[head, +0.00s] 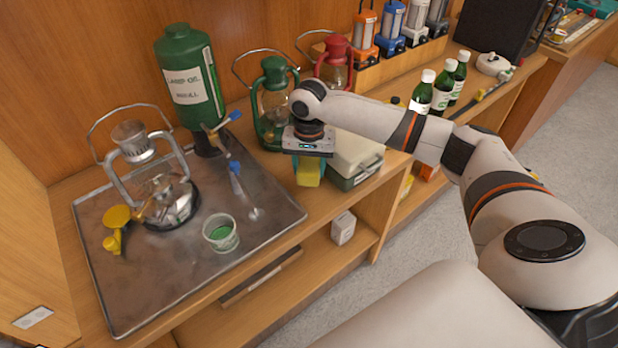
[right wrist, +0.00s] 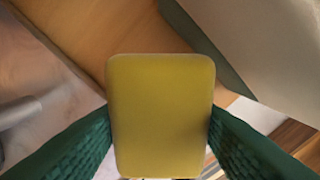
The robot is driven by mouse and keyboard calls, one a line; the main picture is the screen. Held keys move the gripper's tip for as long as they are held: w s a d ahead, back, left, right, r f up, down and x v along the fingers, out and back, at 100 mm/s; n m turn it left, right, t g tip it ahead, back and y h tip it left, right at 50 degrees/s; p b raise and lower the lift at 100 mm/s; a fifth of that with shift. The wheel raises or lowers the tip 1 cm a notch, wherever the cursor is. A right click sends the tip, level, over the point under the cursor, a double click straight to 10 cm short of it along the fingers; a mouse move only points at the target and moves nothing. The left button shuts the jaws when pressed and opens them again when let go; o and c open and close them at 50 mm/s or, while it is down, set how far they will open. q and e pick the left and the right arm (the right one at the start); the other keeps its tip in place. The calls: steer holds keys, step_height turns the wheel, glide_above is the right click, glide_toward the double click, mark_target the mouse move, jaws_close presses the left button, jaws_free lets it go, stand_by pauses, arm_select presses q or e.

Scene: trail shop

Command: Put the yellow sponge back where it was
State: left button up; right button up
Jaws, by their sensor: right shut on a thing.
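The yellow sponge (head: 308,173) is held between the fingers of my right gripper (head: 310,166), which points down over the counter's front part. In the right wrist view the sponge (right wrist: 160,115) fills the middle, with a green textured finger pressed on each side. In the head view it is just left of a pale case with a green base and right of the metal tray. I cannot tell whether the sponge touches the counter. My left gripper is not in view.
The pale case (head: 355,155) stands close right of the gripper. A green lantern (head: 272,105) stands behind. Bare wood lies between tray and case.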

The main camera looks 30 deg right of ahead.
mark_target(309, 191)
steer(key=shift+f, duration=2.6)
steer(key=shift+f+p, duration=0.15)
steer(key=shift+p, duration=0.2)
steer(key=o, duration=0.9)
step_height(309, 191, up, 12)
steer(key=shift+r+b, duration=0.2)
steer(key=shift+b, duration=0.65)
steer(key=shift+f, duration=0.1)
